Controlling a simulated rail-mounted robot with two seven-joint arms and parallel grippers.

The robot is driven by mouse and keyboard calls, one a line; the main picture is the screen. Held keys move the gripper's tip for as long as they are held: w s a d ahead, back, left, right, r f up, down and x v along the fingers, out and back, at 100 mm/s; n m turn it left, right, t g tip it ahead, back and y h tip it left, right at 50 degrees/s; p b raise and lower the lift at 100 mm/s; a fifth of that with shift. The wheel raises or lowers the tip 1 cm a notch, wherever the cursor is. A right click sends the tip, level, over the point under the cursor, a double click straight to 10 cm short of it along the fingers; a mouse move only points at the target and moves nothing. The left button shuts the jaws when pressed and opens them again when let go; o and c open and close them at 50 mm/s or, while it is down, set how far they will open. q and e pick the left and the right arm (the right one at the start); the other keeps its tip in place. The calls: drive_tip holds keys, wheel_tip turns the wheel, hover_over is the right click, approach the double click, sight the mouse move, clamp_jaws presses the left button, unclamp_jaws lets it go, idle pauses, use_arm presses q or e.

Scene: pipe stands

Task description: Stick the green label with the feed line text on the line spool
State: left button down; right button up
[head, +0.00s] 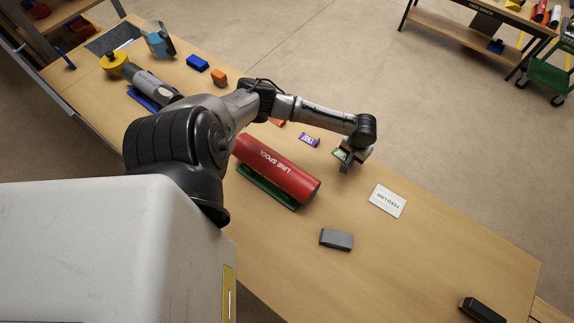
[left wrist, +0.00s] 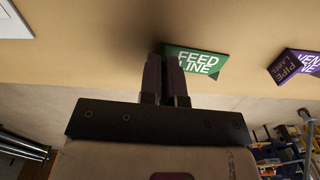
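The line spool (head: 277,170) is a red pipe with white "LINE SPOOL" text, lying on a green stand (head: 266,188) mid-table. The green label (head: 340,154) sits right of the spool; the left wrist view shows its white "FEED LINE" text (left wrist: 200,62). My left gripper (head: 344,160) is at the label, low over the table. In the left wrist view its fingers (left wrist: 166,62) are close together at the label's left end and appear shut on it; the exact contact is hidden. My right gripper is not in view.
A purple label (head: 309,140) and an orange piece (head: 277,122) lie left of the green label. A white "FEED LINE" card (head: 388,200), a grey block (head: 336,239) and a black object (head: 482,310) lie on the table. The right part of the table is mostly clear.

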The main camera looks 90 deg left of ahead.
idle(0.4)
use_arm(q)
drive_tip(key=shift+w+d+r+p, duration=0.1)
drive_tip(key=shift+r+p, duration=0.35)
drive_tip(key=shift+p, duration=0.15)
drive_tip(key=shift+w+d+r+p, duration=0.1)
drive_tip(key=shift+r+p, duration=0.45)
drive_tip(key=shift+p, duration=0.25)
drive_tip(key=shift+w+d+r+p, duration=0.1)
drive_tip(key=shift+r+p, duration=0.35)
drive_tip(key=shift+p, duration=0.2)
drive_tip(key=shift+r+p, duration=0.3)
drive_tip(key=shift+p, duration=0.15)
idle(0.5)
drive_tip(key=shift+r, duration=0.1)
